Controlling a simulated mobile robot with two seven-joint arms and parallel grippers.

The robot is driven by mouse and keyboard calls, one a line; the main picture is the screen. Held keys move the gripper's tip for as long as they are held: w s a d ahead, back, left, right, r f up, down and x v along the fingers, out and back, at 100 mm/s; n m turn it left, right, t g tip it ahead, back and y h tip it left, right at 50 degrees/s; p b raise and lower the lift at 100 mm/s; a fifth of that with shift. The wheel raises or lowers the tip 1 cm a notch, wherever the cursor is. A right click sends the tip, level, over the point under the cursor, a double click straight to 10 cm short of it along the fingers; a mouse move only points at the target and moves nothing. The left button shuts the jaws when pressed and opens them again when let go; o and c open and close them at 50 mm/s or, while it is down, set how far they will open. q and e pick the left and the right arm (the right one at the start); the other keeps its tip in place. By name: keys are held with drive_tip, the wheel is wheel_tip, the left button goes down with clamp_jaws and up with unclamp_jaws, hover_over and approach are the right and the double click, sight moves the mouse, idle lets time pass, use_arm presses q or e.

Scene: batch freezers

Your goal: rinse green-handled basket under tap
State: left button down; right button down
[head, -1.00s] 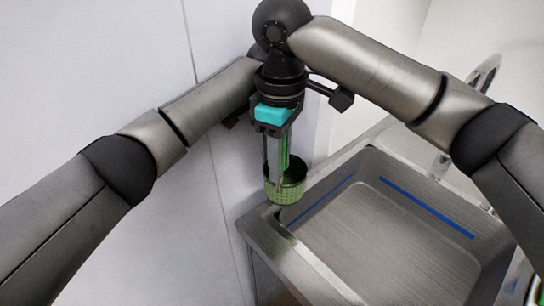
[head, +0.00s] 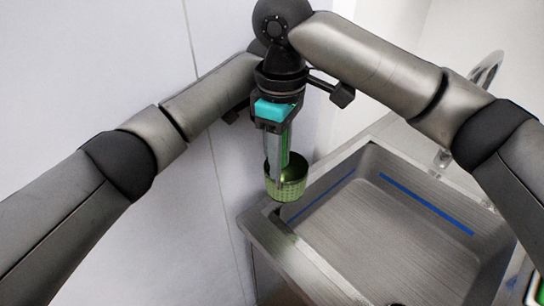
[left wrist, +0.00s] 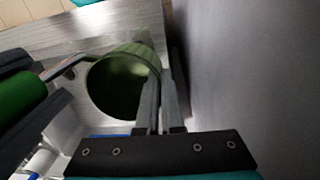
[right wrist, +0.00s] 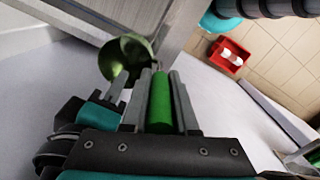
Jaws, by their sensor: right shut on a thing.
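The green mesh basket (head: 290,190) hangs below my right gripper (head: 279,165), just outside the sink's near-left corner and next to the wall. My right gripper is shut on its green handle (right wrist: 160,102), which shows between the fingers in the right wrist view. The round basket (right wrist: 138,58) lies beyond the fingertips there. My left gripper (left wrist: 157,75) has its fingers close together at the basket's rim (left wrist: 122,88); contact is unclear. In the head view the left gripper is hidden behind the right one. The steel sink (head: 400,235) looks empty. The curved tap (head: 487,68) is partly covered by my right arm.
A white wall (head: 120,60) stands close on the left. The sink's raised rim (head: 300,262) lies right beside the basket. A blue strip (head: 425,205) marks the sink's inner wall. A red container (right wrist: 229,56) stands on the tiled floor.

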drive_tip(key=shift+w+d, duration=0.1)
drive_tip(key=shift+w, duration=0.1)
idle(0.5)
drive_tip(key=c, duration=0.6)
unclamp_jaws()
drive_tip(key=shift+s, duration=0.1)
